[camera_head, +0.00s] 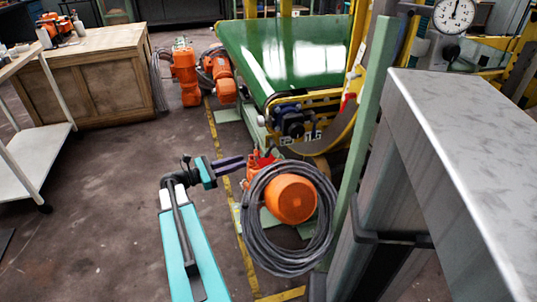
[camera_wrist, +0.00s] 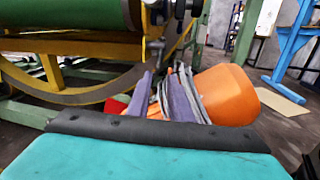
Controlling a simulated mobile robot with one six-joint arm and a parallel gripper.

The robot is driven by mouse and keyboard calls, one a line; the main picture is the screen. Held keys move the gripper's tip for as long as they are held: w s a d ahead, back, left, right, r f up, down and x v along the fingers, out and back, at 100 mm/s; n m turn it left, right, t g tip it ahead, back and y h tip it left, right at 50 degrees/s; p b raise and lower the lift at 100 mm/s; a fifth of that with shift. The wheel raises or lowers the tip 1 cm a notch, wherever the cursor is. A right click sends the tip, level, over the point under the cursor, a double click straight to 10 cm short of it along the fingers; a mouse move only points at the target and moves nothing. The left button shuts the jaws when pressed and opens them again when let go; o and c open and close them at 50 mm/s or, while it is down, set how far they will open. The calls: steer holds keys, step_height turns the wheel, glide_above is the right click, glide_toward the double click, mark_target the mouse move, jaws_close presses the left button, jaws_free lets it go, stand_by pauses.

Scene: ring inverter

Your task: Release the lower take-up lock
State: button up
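My gripper (camera_head: 243,160) is at the end of my teal arm, left of the coiled grey cable on an orange motor. In the wrist view its two purple-grey fingers (camera_wrist: 163,88) stand apart, with cable and orange parts showing behind the gap. I see nothing held. A red part (camera_head: 262,160) sits just beyond the fingertips in the head view. A dark take-up block (camera_head: 292,120) is on the yellow frame at the green belt's near end; it shows at the top of the wrist view (camera_wrist: 172,10). I cannot tell which part is the lower lock.
The orange motor (camera_head: 292,199) with its cable coil (camera_head: 262,250) stands close to my gripper. A green post (camera_head: 365,130) and a grey cabinet (camera_head: 465,130) block the right. A wooden workbench (camera_head: 100,85) is at left. The floor left of my arm is clear.

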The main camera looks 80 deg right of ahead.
mark_target(267, 154)
steer(key=b+x, duration=0.2)
steer(key=x, duration=1.1)
steer(key=shift+s+d, duration=0.15)
steer(key=shift+s, duration=0.1)
jaws_close()
